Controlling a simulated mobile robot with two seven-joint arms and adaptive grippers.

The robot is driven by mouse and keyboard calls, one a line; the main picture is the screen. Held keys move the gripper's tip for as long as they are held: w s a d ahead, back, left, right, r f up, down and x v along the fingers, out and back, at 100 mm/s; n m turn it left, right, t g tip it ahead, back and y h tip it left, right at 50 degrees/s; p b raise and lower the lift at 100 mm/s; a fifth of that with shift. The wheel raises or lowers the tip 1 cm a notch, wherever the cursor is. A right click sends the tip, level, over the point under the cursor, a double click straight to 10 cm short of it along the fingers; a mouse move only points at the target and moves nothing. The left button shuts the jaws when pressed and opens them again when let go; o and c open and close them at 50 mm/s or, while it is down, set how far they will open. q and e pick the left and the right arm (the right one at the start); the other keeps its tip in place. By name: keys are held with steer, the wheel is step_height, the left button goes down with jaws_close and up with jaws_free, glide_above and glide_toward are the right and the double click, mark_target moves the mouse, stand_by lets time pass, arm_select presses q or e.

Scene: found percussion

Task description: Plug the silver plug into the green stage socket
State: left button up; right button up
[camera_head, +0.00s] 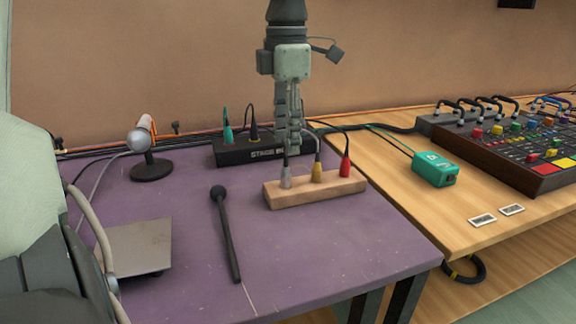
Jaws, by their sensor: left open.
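The silver plug (285,179) stands upright in the wooden block (312,193), left of a yellow plug (317,173) and a red plug (345,167). My left gripper (289,150) points down just above the silver plug, open. I cannot tell whether its fingers touch the plug's cable. Behind it is a black box marked STAGE (260,153), holding a teal plug (228,134) and a dark plug (253,131). The gripper hides part of this box, and no green socket can be made out on it. A green box (436,171) sits to the right. My right gripper is not in view.
A black mallet (227,236) lies on the purple table (330,260). A microphone on a stand (152,169) and a grey plate (138,247) are at left. A mixer (515,150) sits on the wooden table. Cables run along the back wall.

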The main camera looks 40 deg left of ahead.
mark_target(284, 166)
arm_select(q)
steer(key=shift+w+a+f, duration=0.1)
steer(key=shift+w+a, duration=0.05)
steer(key=shift+w, duration=0.05)
steer(key=shift+f, duration=0.3)
steer(key=f, duration=0.7)
steer(key=shift+s+a, duration=0.15)
steer(key=shift+s, duration=0.05)
steer(key=shift+r, duration=0.1)
jaws_close()
